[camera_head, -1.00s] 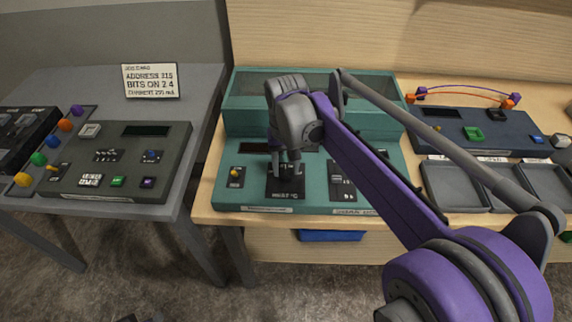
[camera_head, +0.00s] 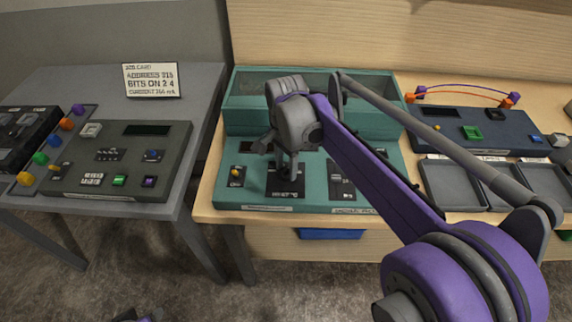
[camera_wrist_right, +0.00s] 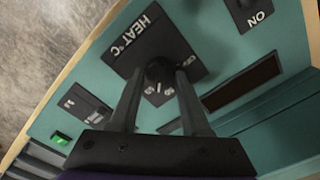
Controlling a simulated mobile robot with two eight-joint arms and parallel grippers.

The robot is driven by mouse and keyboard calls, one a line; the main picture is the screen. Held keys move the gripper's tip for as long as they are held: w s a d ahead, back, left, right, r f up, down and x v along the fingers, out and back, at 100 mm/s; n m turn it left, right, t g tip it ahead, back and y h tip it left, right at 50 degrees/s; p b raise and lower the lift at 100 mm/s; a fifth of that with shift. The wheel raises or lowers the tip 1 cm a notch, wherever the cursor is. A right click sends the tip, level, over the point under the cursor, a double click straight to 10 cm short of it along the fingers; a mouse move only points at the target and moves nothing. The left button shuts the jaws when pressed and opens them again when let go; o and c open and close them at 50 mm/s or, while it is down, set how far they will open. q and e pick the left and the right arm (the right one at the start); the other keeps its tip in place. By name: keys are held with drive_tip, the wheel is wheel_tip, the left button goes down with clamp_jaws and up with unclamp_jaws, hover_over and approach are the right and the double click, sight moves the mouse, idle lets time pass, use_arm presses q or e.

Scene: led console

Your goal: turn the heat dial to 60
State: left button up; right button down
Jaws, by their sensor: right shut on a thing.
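The heat dial (camera_wrist_right: 159,71) is a dark round knob on a black plate (camera_wrist_right: 152,42) lettered HEAT °C, on the teal console (camera_head: 310,192). My right gripper (camera_wrist_right: 162,78) is shut on the dial, one finger on each side, in the right wrist view. In the head view my right gripper (camera_head: 287,172) reaches down from above onto the same plate and hides most of the knob. The dial's pointer and the number it stands at cannot be made out.
Left of the plate is a yellow-tipped switch (camera_head: 236,173); right of it is a slider panel (camera_head: 341,182). A dark console (camera_head: 125,165) and a card (camera_head: 151,80) stand on the grey table. Grey trays (camera_head: 452,187) lie at the right.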

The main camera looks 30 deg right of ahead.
sight(286, 169)
drive_tip(key=shift+m, duration=2.2)
drive_tip(key=shift+c, duration=1.8)
unclamp_jaws()
wheel_tip(286, 169, up, 11)
drive_tip(key=shift+p, duration=0.45)
drive_tip(key=shift+f, duration=0.1)
